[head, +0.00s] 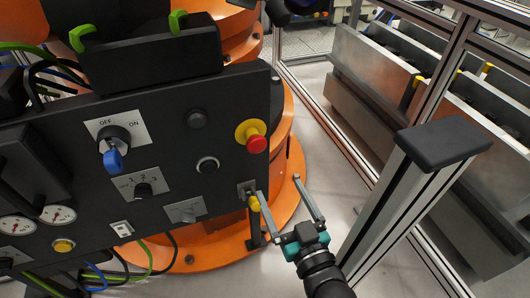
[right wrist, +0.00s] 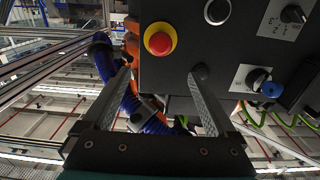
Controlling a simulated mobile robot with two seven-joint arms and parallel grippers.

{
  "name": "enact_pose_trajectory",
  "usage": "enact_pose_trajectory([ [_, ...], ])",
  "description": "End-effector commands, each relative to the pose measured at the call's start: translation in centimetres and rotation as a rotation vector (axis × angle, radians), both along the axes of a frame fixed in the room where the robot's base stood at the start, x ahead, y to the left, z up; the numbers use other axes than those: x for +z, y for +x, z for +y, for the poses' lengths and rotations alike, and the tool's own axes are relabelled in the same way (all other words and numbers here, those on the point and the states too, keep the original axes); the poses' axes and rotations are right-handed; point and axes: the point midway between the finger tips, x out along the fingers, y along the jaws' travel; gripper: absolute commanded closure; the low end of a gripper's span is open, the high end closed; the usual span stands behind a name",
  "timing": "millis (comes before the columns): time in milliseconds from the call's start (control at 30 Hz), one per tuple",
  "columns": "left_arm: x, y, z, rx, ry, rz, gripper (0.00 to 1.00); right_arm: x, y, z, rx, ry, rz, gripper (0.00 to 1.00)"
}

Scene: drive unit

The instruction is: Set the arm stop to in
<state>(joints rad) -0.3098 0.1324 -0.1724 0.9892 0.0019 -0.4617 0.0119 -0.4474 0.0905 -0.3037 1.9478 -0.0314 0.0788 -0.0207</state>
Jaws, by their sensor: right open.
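No readable label marks the arm stop. The right wrist view shows both fingers (right wrist: 160,74) below the panel face, and the yellow knob is not visible there. My left gripper is not in view.
A red emergency button (head: 256,144) on a yellow base is above the knob. A key switch (head: 113,147), selector dial (head: 144,189) and small toggle plate (head: 184,210) are further left. An orange robot base (head: 290,165) stands behind. A capped post (head: 440,145) stands right.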

Motion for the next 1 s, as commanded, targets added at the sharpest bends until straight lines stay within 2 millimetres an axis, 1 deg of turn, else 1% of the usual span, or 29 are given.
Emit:
enact_pose_trajectory([
  [167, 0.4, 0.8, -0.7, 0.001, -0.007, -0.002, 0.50, 0.0, 1.9, 0.6, -0.001, 0.001, -0.004, 0.08],
  [367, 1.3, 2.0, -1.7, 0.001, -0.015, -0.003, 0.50, -0.1, 4.7, 1.5, -0.001, 0.002, -0.002, 0.08],
  [700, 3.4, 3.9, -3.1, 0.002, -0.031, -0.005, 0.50, -0.1, 8.9, 2.9, -0.001, 0.000, -0.001, 0.08],
  [1000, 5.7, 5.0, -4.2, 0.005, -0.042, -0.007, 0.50, -0.1, 12.1, 3.9, 0.000, 0.001, 0.001, 0.08],
])
